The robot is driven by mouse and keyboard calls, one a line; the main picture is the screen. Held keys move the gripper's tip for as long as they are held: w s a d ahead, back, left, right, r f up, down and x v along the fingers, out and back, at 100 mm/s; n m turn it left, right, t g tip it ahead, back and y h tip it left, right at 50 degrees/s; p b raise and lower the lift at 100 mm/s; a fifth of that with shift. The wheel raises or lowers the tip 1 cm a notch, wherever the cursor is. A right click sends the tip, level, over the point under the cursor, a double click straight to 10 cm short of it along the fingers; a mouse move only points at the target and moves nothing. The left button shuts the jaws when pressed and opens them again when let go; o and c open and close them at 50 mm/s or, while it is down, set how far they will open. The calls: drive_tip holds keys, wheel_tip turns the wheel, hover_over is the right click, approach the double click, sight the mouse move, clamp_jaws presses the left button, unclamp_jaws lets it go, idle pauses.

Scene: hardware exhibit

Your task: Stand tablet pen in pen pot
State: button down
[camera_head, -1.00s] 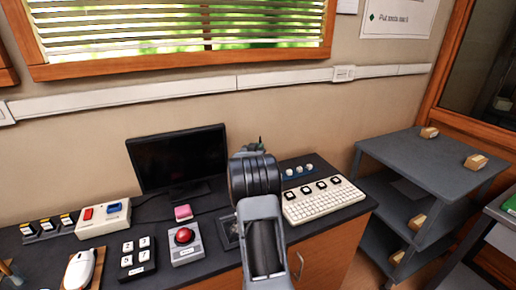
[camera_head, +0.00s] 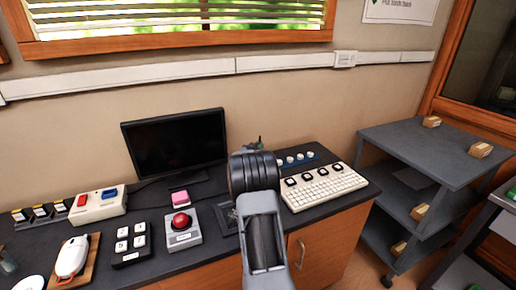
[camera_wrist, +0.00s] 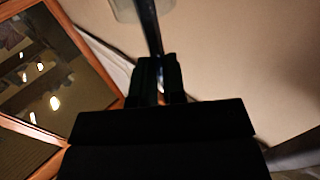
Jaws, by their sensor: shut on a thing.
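My gripper (camera_head: 259,143) is mostly hidden behind my own arm in the head view, above the back of the desk. In the wrist view my gripper (camera_wrist: 158,72) is shut on a thin dark rod, which looks like the tablet pen (camera_wrist: 150,28). The pen sticks out beyond the fingertips toward the top edge of the picture. A pale rounded thing (camera_wrist: 126,10) shows behind the pen's far end; I cannot tell what it is. I cannot make out the pen pot for certain; a partly cut-off glassy thing (camera_head: 6,264) stands at the far left edge of the desk.
A grey shelf cart (camera_head: 440,155) stands at the right.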

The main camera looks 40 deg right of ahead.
drive_tip(key=c, duration=1.1)
unclamp_jaws()
drive_tip(key=v, duration=0.7)
drive_tip(key=shift+a, duration=0.25)
